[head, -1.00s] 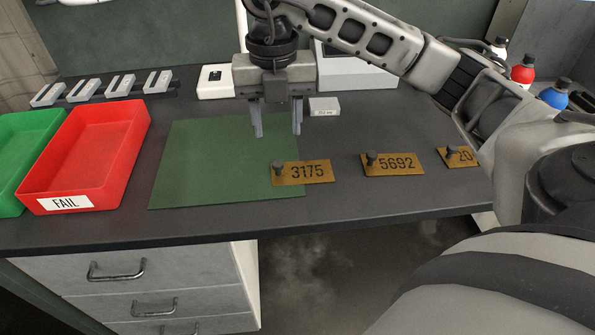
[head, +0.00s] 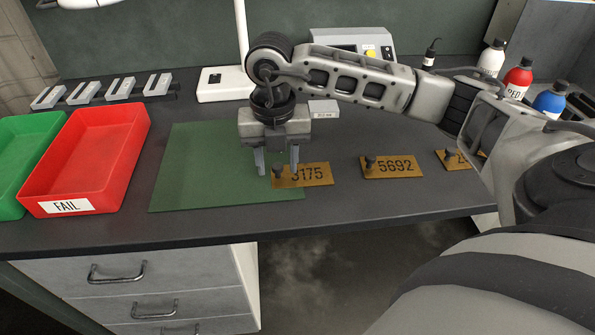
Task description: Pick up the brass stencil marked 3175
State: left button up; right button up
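The brass stencil marked 3175 (head: 312,176) lies on the bench at the right edge of the green mat (head: 190,180). It has a dark knob (head: 279,172) at its left end. My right gripper (head: 276,171) points down with its fingers open, one on each side of the knob in the picture. The right finger overlaps part of the first digit. I cannot tell whether the fingers touch the stencil. My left gripper is not in view.
Brass stencils marked 5692 (head: 393,167) and another (head: 459,160), partly hidden by my arm, lie to the right. A red FAIL tray (head: 127,135) and a green tray (head: 38,122) stand left. Bottles (head: 518,78) stand at the back right.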

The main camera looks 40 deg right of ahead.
grip_shut()
jog(key=shift+r, duration=0.15)
